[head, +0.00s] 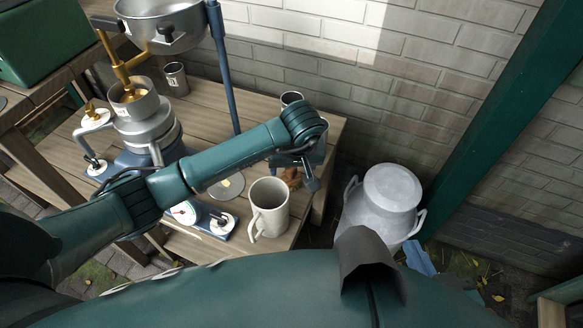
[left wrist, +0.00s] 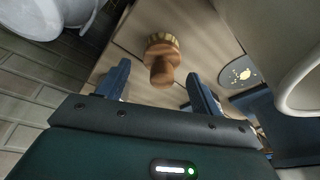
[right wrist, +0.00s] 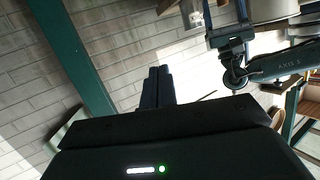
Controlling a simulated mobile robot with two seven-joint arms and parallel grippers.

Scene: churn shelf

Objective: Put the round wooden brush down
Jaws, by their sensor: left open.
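The round wooden brush (left wrist: 162,62) has a brown knob handle and a ring of pale bristles. In the left wrist view it is on the wooden bench top, handle toward the camera. My left gripper (left wrist: 158,72) is open, with its two blue fingers apart on either side of the handle and a gap at each side. In the head view the brush (head: 293,178) is partly hidden under my left wrist, near the bench's right end. My right gripper (right wrist: 158,72) shows in the right wrist view with its fingers together and nothing between them, in front of the brick wall.
A cream jug (head: 268,208) stands close to the brush at the bench's front. A grey milk churn (head: 382,205) stands right of the bench. A metal separator (head: 140,120) and a blue scale (head: 205,218) are on the left. A dark cup (head: 291,99) stands behind my arm.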

